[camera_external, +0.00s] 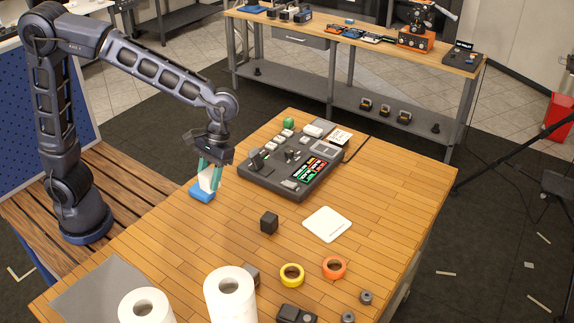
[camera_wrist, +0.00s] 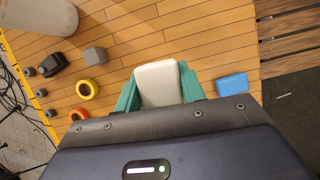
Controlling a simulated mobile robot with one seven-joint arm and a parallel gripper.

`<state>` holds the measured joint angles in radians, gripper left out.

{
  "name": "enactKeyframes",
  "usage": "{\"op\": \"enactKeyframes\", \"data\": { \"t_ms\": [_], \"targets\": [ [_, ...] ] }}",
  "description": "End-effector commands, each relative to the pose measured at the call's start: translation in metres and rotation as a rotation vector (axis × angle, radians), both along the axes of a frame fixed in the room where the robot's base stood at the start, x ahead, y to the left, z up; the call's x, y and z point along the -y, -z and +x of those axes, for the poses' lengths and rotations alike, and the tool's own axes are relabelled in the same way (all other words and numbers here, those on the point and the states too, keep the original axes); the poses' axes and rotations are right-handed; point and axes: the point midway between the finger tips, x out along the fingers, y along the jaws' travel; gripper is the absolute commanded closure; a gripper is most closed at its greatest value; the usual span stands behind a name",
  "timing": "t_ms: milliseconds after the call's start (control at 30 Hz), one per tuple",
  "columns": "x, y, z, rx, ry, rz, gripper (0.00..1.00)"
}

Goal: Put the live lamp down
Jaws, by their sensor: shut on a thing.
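My gripper (camera_external: 209,174) is shut on a white, round-edged block-like thing (camera_external: 206,181), perhaps the lamp; nothing on it visibly shows a lit lamp. In the wrist view the white thing (camera_wrist: 159,83) sits between the teal fingers of my gripper (camera_wrist: 160,76). A blue block (camera_external: 202,194) lies on the table just below the gripper in the external view. The wrist view shows this blue block (camera_wrist: 232,85) apart, to the right of the fingers. Whether the white thing touches the table cannot be told.
A dark console (camera_external: 272,186) with switches and coloured labels stands right of the gripper. A dark cube (camera_external: 269,223), white pad (camera_external: 327,224), yellow ring (camera_external: 292,275), orange ring (camera_external: 334,268) and two white rolls (camera_external: 231,297) are nearer. Bare wood (camera_external: 190,240) lies in front.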

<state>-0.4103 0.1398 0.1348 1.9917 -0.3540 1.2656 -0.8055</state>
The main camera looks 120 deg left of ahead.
Motion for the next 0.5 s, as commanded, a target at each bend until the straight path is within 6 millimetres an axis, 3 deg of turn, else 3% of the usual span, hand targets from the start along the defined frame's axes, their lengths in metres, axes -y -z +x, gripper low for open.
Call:
{"op": "enactKeyframes", "data": {
  "t_ms": [500],
  "targets": [
    [-0.094, -0.022, 0.117, 0.000, -0.036, 0.002, 0.83]
  ]
}}
